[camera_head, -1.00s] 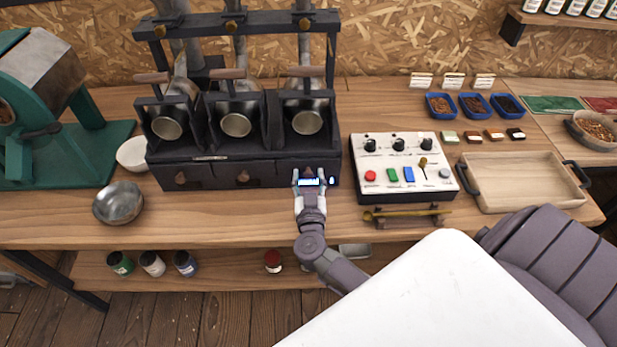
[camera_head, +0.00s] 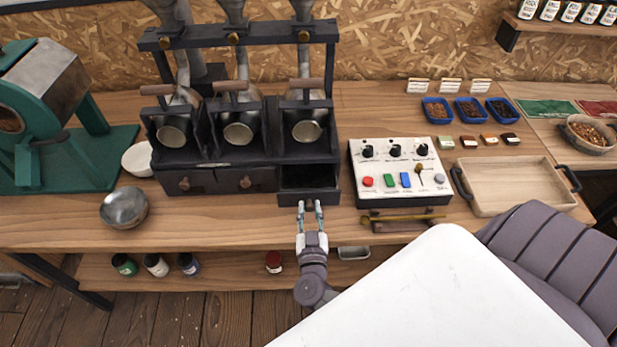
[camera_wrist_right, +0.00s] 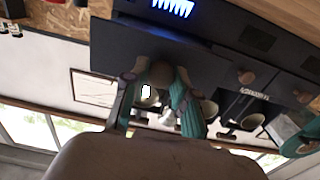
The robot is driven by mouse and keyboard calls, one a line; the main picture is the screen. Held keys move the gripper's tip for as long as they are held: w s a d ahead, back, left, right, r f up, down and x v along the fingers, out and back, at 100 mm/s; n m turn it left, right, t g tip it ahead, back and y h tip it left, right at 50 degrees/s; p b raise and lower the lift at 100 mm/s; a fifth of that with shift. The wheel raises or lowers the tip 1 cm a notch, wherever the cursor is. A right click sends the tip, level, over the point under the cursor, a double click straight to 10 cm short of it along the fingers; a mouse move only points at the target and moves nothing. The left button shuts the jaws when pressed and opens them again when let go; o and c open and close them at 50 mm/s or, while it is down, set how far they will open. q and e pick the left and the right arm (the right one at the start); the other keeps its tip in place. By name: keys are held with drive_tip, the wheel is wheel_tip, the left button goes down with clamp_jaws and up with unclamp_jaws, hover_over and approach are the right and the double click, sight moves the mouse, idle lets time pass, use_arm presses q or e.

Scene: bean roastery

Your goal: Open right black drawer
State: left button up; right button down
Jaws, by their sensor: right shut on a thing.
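The black roaster stand (camera_head: 232,157) has a row of three black drawers. The right black drawer (camera_head: 318,197) is pulled out toward me, and its dark inside shows from above. My right gripper (camera_head: 310,205) is in front of it, with its fingers shut around the drawer's round knob (camera_wrist_right: 161,73). The wrist view shows the right gripper (camera_wrist_right: 157,92) with one finger on each side of the knob, close to the dark drawer front. In the head view the fingers hide the knob. The left drawer (camera_head: 184,184) and middle drawer (camera_head: 246,181) are closed. My left gripper is out of view.
A white control box (camera_head: 400,172) stands close to the right of the open drawer. A metal bowl (camera_head: 124,207) is at the left. A wooden tray (camera_head: 515,184) lies at the right. A shelf below the counter holds several jars, one a red jar (camera_head: 274,261).

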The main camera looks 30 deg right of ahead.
drive_tip(key=v, duration=0.4)
drive_tip(key=shift+p, duration=0.3)
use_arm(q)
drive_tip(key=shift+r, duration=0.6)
use_arm(e)
drive_tip(key=c, duration=0.9)
unclamp_jaws()
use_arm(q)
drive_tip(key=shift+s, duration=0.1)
use_arm(e)
drive_tip(key=shift+s+a, duration=0.1)
drive_tip(key=shift+s, duration=0.1)
drive_tip(key=v, duration=1.1)
drive_tip(key=shift+s+a, duration=0.1)
drive_tip(key=shift+s, duration=0.2)
drive_tip(key=shift+f, duration=0.15)
